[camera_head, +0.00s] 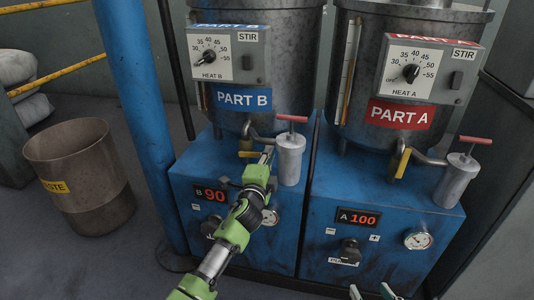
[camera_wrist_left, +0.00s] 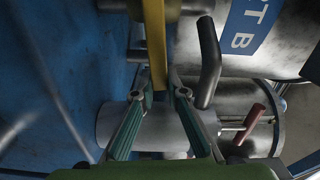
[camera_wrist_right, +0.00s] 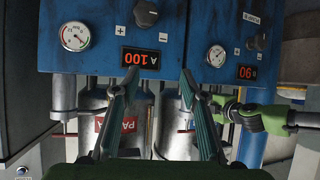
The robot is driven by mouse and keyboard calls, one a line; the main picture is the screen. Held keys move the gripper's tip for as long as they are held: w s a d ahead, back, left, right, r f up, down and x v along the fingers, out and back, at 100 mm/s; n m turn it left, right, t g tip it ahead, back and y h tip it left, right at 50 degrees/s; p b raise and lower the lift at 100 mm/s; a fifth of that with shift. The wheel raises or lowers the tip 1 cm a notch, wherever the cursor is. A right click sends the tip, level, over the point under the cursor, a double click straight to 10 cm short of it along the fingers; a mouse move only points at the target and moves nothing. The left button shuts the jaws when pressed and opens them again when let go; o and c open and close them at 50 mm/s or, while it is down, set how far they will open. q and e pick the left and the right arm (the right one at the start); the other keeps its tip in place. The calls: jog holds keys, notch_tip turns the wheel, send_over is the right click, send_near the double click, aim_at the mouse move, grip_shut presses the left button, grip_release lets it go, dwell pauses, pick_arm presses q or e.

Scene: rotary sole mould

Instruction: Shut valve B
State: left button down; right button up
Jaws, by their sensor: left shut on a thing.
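Valve B's yellow lever (camera_wrist_left: 156,45) runs down the left wrist view from the outlet under the Part B tank (camera_head: 263,100). My left gripper (camera_wrist_left: 162,85) is shut on the lower end of this lever. In the head view, a small yellow part of valve B (camera_head: 247,154) shows beside the left gripper (camera_head: 266,154), which hides much of it. I cannot tell the valve's exact setting. My right gripper (camera_wrist_right: 158,78) is open and empty, facing the blue cabinet front; only its fingertips (camera_head: 371,292) show at the bottom of the head view.
A metal cylinder with a red T-handle (camera_head: 290,155) stands just right of the left gripper. Valve A's yellow lever (camera_head: 403,161) hangs under the Part A tank (camera_head: 402,90). A waste bin (camera_head: 80,170) and blue post (camera_head: 140,100) stand at left.

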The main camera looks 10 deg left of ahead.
pick_arm(q)
jog(key=shift+f+m, duration=0.55)
jog(key=shift+m, duration=0.15)
pick_arm(e)
jog(key=shift+w+a+r+t, duration=0.2)
jog(key=shift+w+r+t, duration=0.2)
jog(key=shift+r, duration=0.3)
jog(key=shift+w+a+r+t, duration=0.2)
jog(key=shift+w+r+t, duration=0.1)
jog(key=shift+w+r, duration=0.3)
jog(key=shift+s+r, duration=0.1)
pick_arm(q)
jog(key=c, duration=2)
grip_release()
jog(key=s, duration=1.2)
jog(key=shift+a, duration=0.15)
